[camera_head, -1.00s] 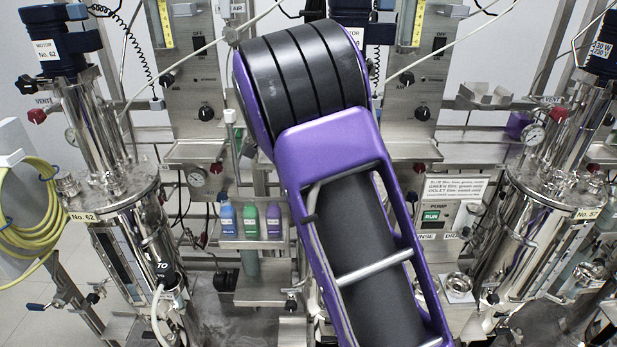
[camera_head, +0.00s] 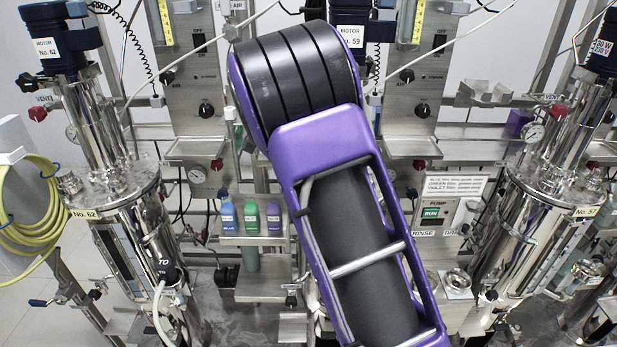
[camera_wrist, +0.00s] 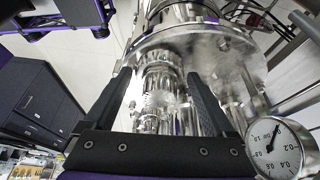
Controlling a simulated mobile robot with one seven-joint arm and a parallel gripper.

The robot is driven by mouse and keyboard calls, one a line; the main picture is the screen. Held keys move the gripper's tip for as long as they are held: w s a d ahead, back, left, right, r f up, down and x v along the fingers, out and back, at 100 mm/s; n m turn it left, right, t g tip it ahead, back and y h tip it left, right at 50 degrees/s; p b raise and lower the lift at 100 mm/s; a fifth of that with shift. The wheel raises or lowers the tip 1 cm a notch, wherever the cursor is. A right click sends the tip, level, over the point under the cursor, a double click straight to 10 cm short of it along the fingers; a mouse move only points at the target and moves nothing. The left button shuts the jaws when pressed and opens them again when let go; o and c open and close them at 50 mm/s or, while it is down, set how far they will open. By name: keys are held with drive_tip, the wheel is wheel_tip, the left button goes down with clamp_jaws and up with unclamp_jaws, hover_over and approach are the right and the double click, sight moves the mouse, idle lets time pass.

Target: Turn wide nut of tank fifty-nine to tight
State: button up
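Tank fifty-nine stands behind my arm in the head view. Its blue motor (camera_head: 350,32) with the label "No. 59" shows above the arm, and its body is mostly hidden. My gripper is hidden in the head view. In the wrist view my gripper (camera_wrist: 159,76) is open, with one black finger on each side of a shiny metal fitting.
A pressure gauge (camera_wrist: 280,148) is close to the right finger in the wrist view. Tank 62 (camera_head: 112,190) stands left and tank 57 (camera_head: 545,200) right. Several small bottles (camera_head: 250,218) stand on a shelf left of my arm. Yellow hose (camera_head: 35,215) hangs at far left.

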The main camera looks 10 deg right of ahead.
drive_tip(key=shift+o, duration=0.4)
drive_tip(key=shift+a+r, duration=0.2)
drive_tip(key=shift+r, duration=0.3)
drive_tip(key=w+a, duration=0.1)
drive_tip(key=a, duration=1.1)
drive_tip(key=shift+w+p, duration=0.2)
drive_tip(key=shift+p, duration=0.2)
drive_tip(key=shift+r, duration=0.15)
